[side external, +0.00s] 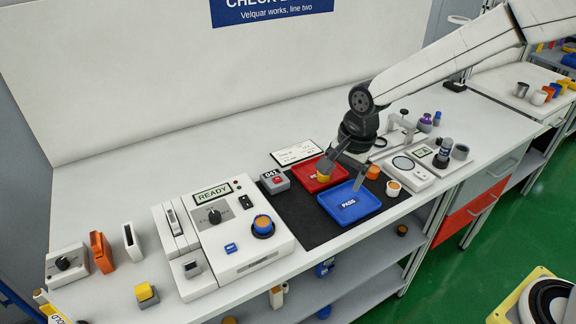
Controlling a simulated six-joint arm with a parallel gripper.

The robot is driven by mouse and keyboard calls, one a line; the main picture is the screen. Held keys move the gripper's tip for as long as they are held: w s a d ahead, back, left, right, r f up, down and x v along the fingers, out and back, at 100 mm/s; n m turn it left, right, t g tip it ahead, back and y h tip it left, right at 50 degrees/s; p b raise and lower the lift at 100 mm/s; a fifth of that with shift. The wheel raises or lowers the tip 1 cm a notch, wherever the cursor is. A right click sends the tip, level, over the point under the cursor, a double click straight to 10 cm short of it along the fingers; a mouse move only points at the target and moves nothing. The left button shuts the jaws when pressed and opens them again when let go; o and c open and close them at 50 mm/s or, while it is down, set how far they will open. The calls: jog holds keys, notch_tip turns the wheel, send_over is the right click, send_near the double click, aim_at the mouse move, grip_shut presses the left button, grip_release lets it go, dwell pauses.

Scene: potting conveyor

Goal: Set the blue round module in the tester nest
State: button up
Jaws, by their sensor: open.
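The tester (225,238) is a white box with a READY display and a dark knob. Its dark round nest (263,234) holds a round piece (262,223) with a blue side and an orange top. It looks upright, but whether it is fully seated I cannot tell. My gripper (342,174) is open, pointing down over the red and blue trays, right of the tester and apart from the nest. One finger is close to a small yellow piece (323,176) in the red tray; I cannot tell whether they touch.
The red tray (301,182) and blue PASS tray (348,214) lie on a black mat (300,222). An orange piece (373,172) and a white cup (392,190) stand right of them. A 043 box (275,181) stands left. The white bench behind the tester is clear.

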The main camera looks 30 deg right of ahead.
jog(key=s+d+f+n+h, duration=0.1)
jog(key=s+d+f+n, duration=0.1)
jog(key=s+d+n, duration=0.9)
jog(key=s+n, duration=0.1)
jog(key=s, duration=0.1)
jog(key=shift+s+f+t, duration=0.35)
jog(key=shift+t, duration=0.05)
